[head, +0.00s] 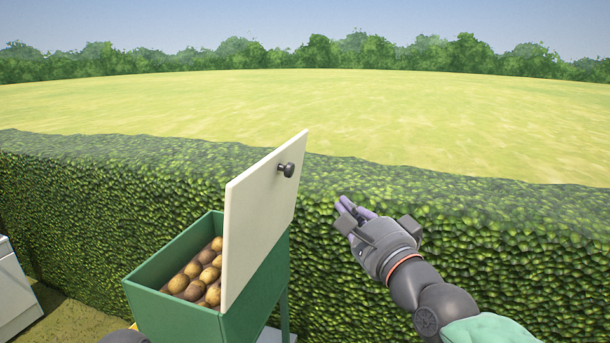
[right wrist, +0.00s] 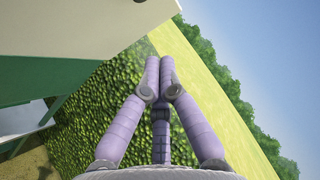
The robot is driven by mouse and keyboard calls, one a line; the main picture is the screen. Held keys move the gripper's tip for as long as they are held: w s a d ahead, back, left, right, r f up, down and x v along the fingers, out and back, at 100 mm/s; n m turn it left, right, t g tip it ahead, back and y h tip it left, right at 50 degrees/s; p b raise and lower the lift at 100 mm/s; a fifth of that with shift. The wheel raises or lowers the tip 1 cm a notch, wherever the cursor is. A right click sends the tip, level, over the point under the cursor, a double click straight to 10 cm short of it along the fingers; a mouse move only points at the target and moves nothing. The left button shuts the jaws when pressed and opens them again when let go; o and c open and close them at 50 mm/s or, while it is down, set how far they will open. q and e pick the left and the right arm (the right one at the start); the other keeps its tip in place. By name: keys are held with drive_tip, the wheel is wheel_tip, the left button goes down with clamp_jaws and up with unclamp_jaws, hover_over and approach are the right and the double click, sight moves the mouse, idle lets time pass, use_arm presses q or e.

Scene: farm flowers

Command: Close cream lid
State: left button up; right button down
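The cream lid (head: 262,205) stands raised, nearly upright, along the right side of a green box (head: 178,316). The box is open, with several brown potatoes (head: 201,272) inside. My right gripper (head: 350,214) is to the right of the lid, apart from it, a little lower than the knob. Its purple fingers are together at the tips in the right wrist view (right wrist: 160,68), with nothing between them. The lid also fills the upper left of that view (right wrist: 85,30). My left gripper is not in view.
A dense green hedge (head: 420,190) runs behind the box and my right arm. A white cabinet-like thing (head: 14,290) stands at the far left. The space between the lid and my right gripper is clear.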

drive_tip(key=s+a+p+x, duration=0.1)
drive_tip(key=p+x, duration=0.3)
drive_tip(key=x, duration=0.8)
drive_tip(key=shift+w+a, duration=0.25)
drive_tip(key=shift+a, duration=0.7)
drive_tip(key=shift+r, duration=0.1)
